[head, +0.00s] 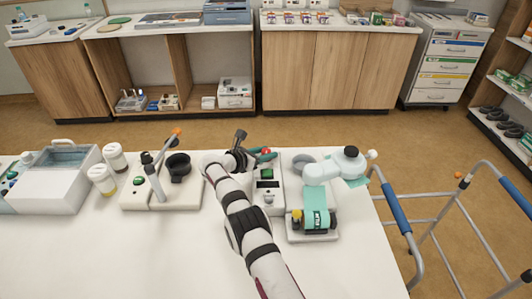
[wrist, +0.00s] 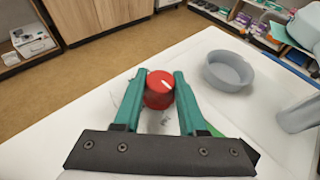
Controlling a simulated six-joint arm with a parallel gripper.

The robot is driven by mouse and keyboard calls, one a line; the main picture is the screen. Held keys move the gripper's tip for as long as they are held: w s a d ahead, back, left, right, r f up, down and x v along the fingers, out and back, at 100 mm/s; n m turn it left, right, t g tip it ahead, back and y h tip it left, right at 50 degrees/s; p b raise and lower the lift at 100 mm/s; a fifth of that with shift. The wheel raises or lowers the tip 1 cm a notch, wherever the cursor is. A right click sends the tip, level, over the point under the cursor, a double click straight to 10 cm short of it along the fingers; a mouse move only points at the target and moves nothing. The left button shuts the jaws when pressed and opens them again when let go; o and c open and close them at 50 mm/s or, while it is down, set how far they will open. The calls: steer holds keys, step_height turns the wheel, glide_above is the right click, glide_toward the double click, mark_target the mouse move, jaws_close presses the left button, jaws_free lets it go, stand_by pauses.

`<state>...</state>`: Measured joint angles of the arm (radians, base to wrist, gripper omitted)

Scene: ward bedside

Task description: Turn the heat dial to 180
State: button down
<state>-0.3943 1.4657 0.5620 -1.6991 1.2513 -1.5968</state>
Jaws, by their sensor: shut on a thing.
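The heat dial (wrist: 158,90) is a red round knob with a short white line on its face, between the teal fingers of my gripper (wrist: 160,80) in the wrist view. The fingers are shut on its two sides. In the head view the dial (head: 266,151) is a small red spot beside my gripper (head: 262,156), at the far end of a white device (head: 268,196) with a dark display and a green button. No scale numbers can be read, so the dial's setting cannot be told.
A grey bowl (wrist: 228,71) stands just right of the dial in the wrist view. On the white table (head: 130,255), a device with a teal band (head: 314,212) is at right, and one with a black cup (head: 178,168) at left. The table's front is clear.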

steer(key=shift+d+r+h, duration=0.1)
steer(key=shift+h, duration=0.2)
stand_by(0.4)
steer(key=shift+c, duration=2.3)
jaws_free()
steer(key=v, duration=1.6)
steer(key=s+d+n+t+y, duration=0.1)
steer(key=d+n+y, duration=0.1)
steer(key=s+d+n+t+y, duration=0.1)
steer(key=d+y, duration=0.1)
steer(key=s+d+n+t+y, duration=0.1)
steer(key=d+n+y, duration=0.1)
steer(key=shift+s+d+r+n+t, duration=0.2)
steer(key=shift+d+r+n+t, duration=0.1)
steer(key=shift+d, duration=0.05)
steer(key=x, duration=1.5)
steer(key=shift+w+f, duration=0.15)
steer(key=shift+f, duration=0.05)
